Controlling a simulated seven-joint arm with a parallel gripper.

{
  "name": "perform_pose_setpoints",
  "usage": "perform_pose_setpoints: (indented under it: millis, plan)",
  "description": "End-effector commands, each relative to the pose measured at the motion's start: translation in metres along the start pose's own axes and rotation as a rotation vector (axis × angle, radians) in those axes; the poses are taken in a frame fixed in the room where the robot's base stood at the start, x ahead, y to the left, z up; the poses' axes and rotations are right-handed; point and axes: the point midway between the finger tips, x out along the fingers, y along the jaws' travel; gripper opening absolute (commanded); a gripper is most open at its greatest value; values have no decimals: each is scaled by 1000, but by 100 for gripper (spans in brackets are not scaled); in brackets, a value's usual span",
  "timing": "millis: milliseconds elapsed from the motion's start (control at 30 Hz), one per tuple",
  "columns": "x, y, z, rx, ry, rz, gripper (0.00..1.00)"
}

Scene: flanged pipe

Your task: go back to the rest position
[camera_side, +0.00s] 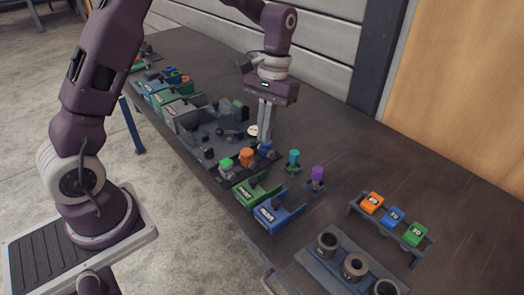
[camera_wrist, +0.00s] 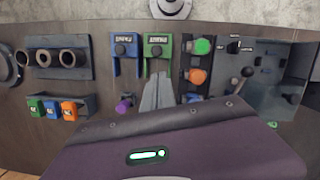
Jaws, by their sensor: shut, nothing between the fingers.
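My gripper (camera_side: 264,137) points down over the work table, its two long fingers shut together with nothing between them. In the wrist view the closed fingers (camera_wrist: 157,93) show as a grey wedge at the middle. In the side view the fingertips are close to a blue knob (camera_side: 265,147) on the dark panel; I cannot tell whether they touch it. A green knob (camera_side: 226,163) and an orange knob (camera_side: 247,156) stand on the same panel. The flanged pipe cannot be told for certain; a block with round grey pipe-like openings (camera_side: 354,266) stands at the front right.
A green holder (camera_side: 251,192) and a blue holder (camera_side: 278,215) stand near the table's front edge. Teal (camera_side: 293,160) and purple (camera_side: 317,178) pegs stand behind them. A rack holds orange, blue and green blocks (camera_side: 392,216). Bare table (camera_side: 350,150) lies right of my gripper.

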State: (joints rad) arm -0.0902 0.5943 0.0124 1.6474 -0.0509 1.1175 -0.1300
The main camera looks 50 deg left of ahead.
Motion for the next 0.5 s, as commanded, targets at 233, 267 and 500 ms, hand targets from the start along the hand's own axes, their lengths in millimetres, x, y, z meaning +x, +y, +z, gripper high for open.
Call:
perform_pose_setpoints:
  millis: [233, 267, 500]
  plan:
    - [-90, -4, 103, 106, 283, 21, 0]
    - [-97, -6, 120, 122, 326, 23, 0]
    - [-97, -25, 224, 231, 618, 31, 0]
